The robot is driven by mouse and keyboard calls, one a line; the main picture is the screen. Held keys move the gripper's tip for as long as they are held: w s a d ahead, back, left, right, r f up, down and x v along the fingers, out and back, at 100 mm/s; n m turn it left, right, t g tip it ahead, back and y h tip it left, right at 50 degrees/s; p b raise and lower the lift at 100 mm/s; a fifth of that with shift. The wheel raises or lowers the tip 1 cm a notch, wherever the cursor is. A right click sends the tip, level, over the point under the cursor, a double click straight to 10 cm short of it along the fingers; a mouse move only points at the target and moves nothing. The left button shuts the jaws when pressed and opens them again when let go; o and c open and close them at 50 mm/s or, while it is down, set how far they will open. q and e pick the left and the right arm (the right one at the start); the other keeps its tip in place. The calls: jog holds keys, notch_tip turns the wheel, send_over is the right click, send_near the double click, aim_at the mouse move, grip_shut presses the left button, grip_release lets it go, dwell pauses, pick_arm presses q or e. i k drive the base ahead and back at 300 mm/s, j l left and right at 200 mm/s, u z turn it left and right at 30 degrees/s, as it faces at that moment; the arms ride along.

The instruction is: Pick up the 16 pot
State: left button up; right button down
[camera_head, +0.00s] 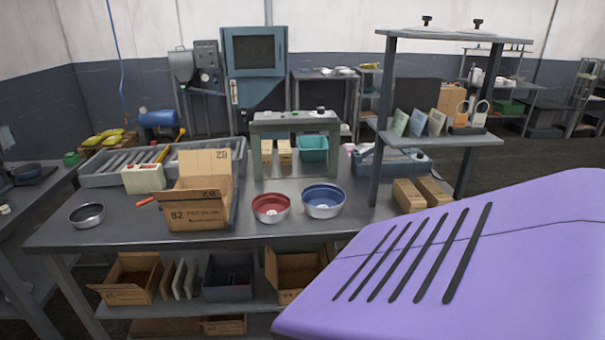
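A red pan or pot (271,208) with a silver outside stands upright near the front edge of the workbench (110,233). A larger blue one (323,201) stands just to its right. A small dark metal pan (87,214) stands at the bench's left end. I cannot read a 16 on any of them, so I cannot tell which is the 16 pot. Neither of my grippers shows in this view.
An open cardboard box (198,204) stands left of the red pan. A press-like frame (295,123) with a teal bin (313,148) is behind. A shelf stand (440,139) and small cartons (409,195) are to the right. Part of the lower right is blocked from view.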

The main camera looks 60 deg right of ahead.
aim_at(320, 202)
jog(key=z, duration=2.1)
jog(key=i+j+z, duration=0.2)
jog(key=j+z, duration=0.15)
jog(key=j, duration=0.3)
jog(key=i+j+z, duration=0.2)
jog(key=j, duration=0.15)
jog(key=k, duration=0.05)
